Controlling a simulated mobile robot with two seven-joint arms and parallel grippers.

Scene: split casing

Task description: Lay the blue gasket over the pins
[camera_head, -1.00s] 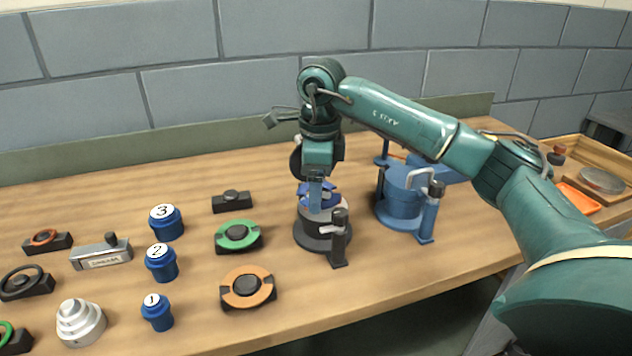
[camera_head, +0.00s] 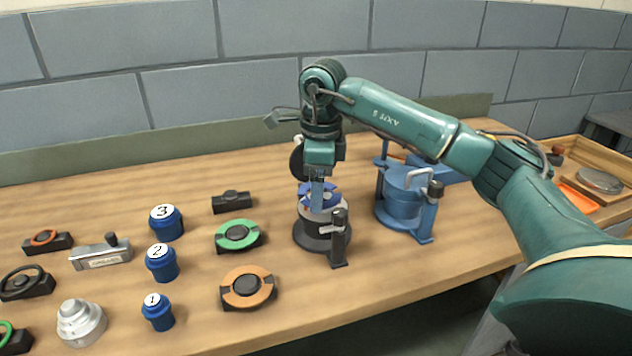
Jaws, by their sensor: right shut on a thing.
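The blue gasket (camera_head: 332,201) is at the top of the grey casing (camera_head: 311,226), which sits in a dark round fixture (camera_head: 312,243) in the middle of the bench. My right gripper (camera_head: 318,203) points straight down over the casing and is shut on the gasket. The gasket looks level and at or just above the casing's top face; I cannot tell whether it touches. The pins are too small or hidden behind the gasket and fingers. My left gripper is not in view.
A blue clamp fixture (camera_head: 404,205) stands close to the right. A green ring (camera_head: 238,236) and an orange ring (camera_head: 248,286) on dark holders lie to the left, with blue numbered canisters (camera_head: 162,263) beyond. A wooden tray (camera_head: 572,151) is at the far right.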

